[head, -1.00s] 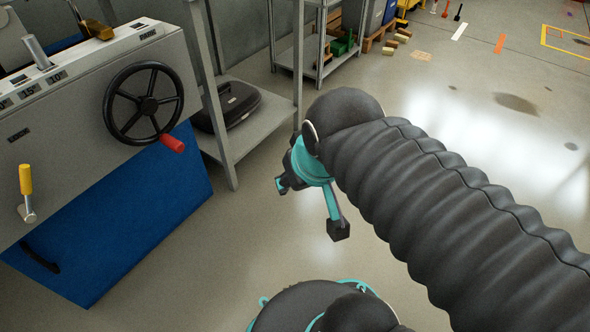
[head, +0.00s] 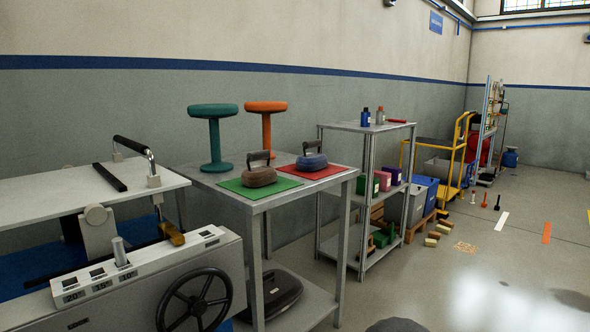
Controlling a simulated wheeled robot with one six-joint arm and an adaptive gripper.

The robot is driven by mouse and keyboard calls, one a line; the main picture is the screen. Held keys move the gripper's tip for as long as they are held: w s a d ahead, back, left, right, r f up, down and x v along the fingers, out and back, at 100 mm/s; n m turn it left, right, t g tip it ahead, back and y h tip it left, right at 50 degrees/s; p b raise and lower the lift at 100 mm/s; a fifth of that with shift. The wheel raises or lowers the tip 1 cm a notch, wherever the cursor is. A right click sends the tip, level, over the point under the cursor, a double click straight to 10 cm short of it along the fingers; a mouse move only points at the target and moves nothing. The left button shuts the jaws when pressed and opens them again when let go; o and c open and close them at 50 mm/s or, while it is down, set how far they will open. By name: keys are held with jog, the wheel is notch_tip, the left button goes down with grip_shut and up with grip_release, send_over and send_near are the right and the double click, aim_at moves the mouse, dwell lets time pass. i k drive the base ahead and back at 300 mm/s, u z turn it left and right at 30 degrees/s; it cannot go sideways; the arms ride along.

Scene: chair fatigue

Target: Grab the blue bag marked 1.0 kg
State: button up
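A blue bag (head: 312,162) with a dark handle sits on a red mat (head: 333,171) on the grey metal table (head: 310,189). I cannot read any weight marking on it. A brown bag (head: 259,177) with a dark handle sits to its left on a green mat (head: 285,184). Both bags look upright and apart from each other. My gripper is not in view; only a dark rounded part, probably of my arm, shows at the bottom edge.
A teal stool (head: 214,140) and an orange stool (head: 266,125) stand behind the bags. A test machine with a black handwheel (head: 194,300) is at the left. A shelf rack (head: 366,190) stands right of the table.

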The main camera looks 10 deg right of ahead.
aim_at(315, 161)
jog(key=z, duration=1.4)
jog(key=i, duration=2.55)
jog(key=u, duration=3.5)
